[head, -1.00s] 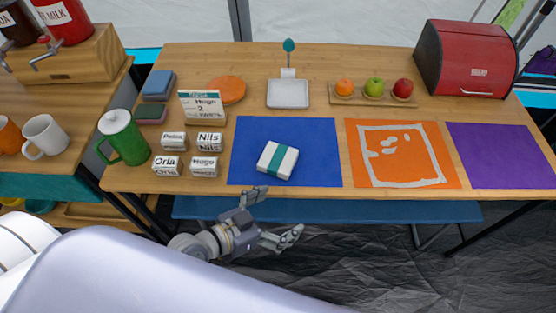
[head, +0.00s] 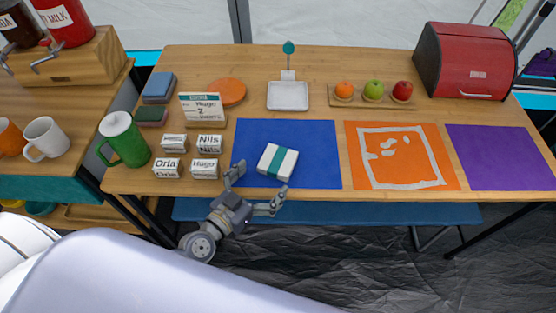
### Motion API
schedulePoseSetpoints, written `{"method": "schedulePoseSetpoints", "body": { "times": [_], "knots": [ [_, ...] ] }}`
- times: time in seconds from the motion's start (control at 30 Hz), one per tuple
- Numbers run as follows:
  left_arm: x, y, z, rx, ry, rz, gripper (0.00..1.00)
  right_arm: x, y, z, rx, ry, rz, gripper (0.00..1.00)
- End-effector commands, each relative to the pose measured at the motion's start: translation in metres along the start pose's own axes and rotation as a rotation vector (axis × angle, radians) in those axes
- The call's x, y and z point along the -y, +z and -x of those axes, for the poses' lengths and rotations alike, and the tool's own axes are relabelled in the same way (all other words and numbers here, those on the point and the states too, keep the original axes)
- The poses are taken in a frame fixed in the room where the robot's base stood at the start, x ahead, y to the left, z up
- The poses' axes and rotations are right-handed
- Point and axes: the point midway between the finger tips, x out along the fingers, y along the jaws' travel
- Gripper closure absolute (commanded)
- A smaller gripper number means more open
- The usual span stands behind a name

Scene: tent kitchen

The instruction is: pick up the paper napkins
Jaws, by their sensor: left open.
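The paper napkins (head: 290,166) appear to be the white pack with a teal band, lying on the blue mat (head: 318,143) near the front of the wooden table. My left gripper (head: 257,188) is open and empty at the table's front edge. Its two fingers point toward the table, one by the mat's left front corner, the other just in front of the pack. The fingers look apart from the pack. My right gripper is not in view.
Several name blocks (head: 204,168) and a green pitcher (head: 122,140) stand left of the mat. An orange mat (head: 440,139) and a purple mat (head: 500,157) lie to the right. A fruit tray (head: 399,104) and red bread box (head: 465,62) stand behind.

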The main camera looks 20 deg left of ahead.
Motion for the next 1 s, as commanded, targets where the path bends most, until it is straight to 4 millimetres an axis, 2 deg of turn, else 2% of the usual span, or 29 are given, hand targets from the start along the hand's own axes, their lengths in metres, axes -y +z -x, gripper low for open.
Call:
{"method": "schedulePoseSetpoints", "body": {
  "times": [0.17, 0.5, 0.83, 1.0],
  "knots": [
    [0.001, -0.001, -0.010, -0.002, 0.000, 0.001, 0.00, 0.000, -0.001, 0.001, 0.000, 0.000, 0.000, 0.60],
    [0.005, -0.003, -0.052, -0.002, 0.000, 0.000, 0.00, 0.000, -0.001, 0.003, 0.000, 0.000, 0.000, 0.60],
    [0.004, -0.002, -0.057, 0.000, 0.002, 0.001, 0.00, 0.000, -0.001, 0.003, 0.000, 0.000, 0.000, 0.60],
    [0.004, -0.002, -0.057, 0.000, 0.002, 0.001, 0.39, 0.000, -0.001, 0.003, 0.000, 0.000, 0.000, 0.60]
  ]
}}
